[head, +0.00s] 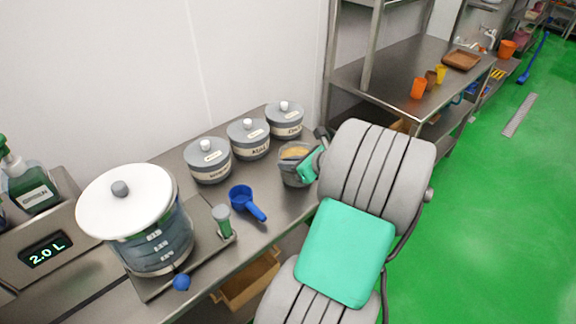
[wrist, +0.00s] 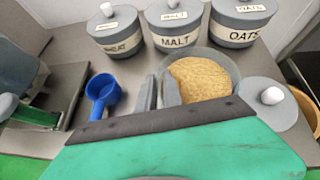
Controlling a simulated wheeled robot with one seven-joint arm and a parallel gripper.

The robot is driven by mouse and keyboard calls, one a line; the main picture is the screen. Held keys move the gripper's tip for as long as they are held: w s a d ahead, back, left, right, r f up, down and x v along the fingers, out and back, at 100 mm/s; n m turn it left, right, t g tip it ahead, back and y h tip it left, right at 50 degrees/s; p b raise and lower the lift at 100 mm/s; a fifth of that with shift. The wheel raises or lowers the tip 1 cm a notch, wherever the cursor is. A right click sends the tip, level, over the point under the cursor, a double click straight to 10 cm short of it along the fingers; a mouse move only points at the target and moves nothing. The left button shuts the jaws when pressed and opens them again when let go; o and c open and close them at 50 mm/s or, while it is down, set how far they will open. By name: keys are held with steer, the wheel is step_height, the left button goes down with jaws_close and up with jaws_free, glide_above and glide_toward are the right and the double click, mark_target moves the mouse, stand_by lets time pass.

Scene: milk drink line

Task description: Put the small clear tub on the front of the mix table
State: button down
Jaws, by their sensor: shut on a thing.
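The small clear tub (head: 291,174) holds tan grain and is at the right part of the steel mix table (head: 258,222), in front of the lidded pots. It also shows in the wrist view, where its clear rim (wrist: 236,66) surrounds the grain. My gripper (wrist: 159,92) is shut on the tub's left wall in the wrist view, with one finger on each side. In the head view my gripper (head: 312,163) partly covers the tub. The tub looks upright; I cannot tell whether its base touches the table.
Grey pots labelled wheat (wrist: 117,35), malt (wrist: 175,30) and oats (wrist: 240,28) stand along the wall. A grey lid (wrist: 262,112) lies beside the tub. A blue scoop (head: 242,199) and a large lidded vessel (head: 150,240) are to the left. Bare table shows around the scoop.

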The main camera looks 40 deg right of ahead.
steer(key=shift+f, duration=0.25)
steer(key=c, duration=1.9)
jaws_free()
steer(key=shift+f, duration=0.2)
steer(key=shift+c, duration=0.2)
steer(key=o, duration=0.4)
steer(key=shift+o, duration=0.2)
steer(key=shift+s+r, duration=0.25)
steer(key=v, duration=1.1)
steer(key=shift+s, duration=0.25)
steer(key=shift+r, duration=0.1)
